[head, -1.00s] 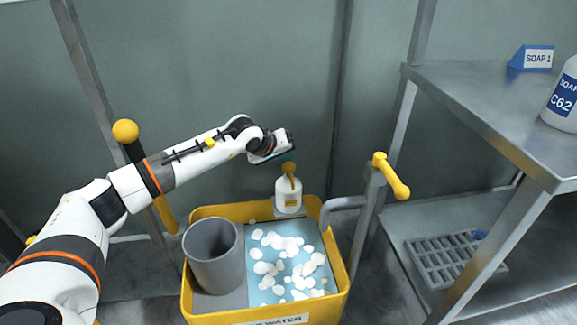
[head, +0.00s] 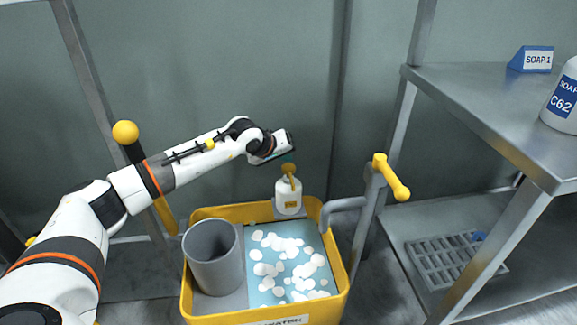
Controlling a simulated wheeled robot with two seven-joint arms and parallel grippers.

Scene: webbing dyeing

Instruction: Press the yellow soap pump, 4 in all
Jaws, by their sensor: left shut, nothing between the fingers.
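The soap pump (head: 288,196) is a white bottle with a yellow pump head (head: 289,169) and a small yellow label. It stands upright at the back rim of the yellow cart. My left gripper (head: 287,157) is shut and empty, right above the pump head. I cannot tell whether its fingertips touch the head. My right gripper is not in view.
The yellow cart (head: 188,268) holds a grey cylinder (head: 214,258) and blue water (head: 268,282) with white foam blobs. A yellow-ended handle (head: 390,178) rises at its right. A metal shelf (head: 470,110) at the right carries a SOAP 1 sign (head: 532,59) and a white C62 container (head: 563,100).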

